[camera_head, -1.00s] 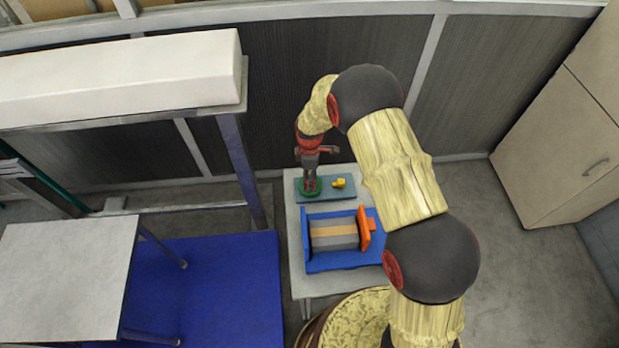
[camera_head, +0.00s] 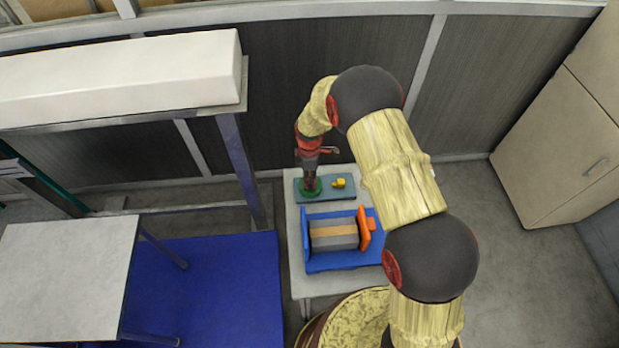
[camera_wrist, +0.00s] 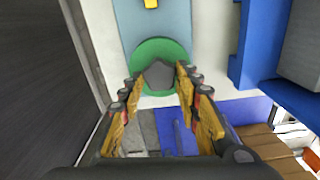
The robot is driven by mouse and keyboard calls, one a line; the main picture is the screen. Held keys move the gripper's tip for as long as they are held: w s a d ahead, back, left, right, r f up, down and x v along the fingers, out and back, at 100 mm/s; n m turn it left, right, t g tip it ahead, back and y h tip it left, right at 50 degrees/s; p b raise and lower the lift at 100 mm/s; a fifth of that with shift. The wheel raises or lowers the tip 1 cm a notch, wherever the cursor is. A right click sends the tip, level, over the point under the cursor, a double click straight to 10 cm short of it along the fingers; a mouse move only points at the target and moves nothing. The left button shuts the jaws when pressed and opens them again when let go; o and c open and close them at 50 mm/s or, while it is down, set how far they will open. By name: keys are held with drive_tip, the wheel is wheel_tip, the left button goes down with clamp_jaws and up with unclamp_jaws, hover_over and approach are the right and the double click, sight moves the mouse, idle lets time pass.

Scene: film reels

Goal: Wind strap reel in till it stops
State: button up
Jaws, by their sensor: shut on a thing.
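A blue frame (camera_head: 309,262) on the small table holds a grey drum with a tan band (camera_head: 334,232) around it. An orange crank piece (camera_head: 364,227) is at its right end. Behind it lies a teal board (camera_head: 345,194) with a green disc (camera_head: 318,191) and a small yellow piece (camera_head: 339,183). My gripper (camera_head: 311,186) points down over the green disc. In the wrist view, its fingers stand either side of a grey hub (camera_wrist: 159,76) on the green disc (camera_wrist: 158,47), and it is shut on that hub. The contact itself is hard to see.
The small pale table (camera_head: 313,285) carries both fixtures. A dark panelled wall (camera_head: 290,95) stands close behind. A metal rack upright (camera_head: 240,170) and a blue mat (camera_head: 225,290) are to the left. Bare floor and a beige cabinet (camera_head: 570,140) are to the right.

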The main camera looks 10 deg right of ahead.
drive_tip(key=shift+c, duration=0.9)
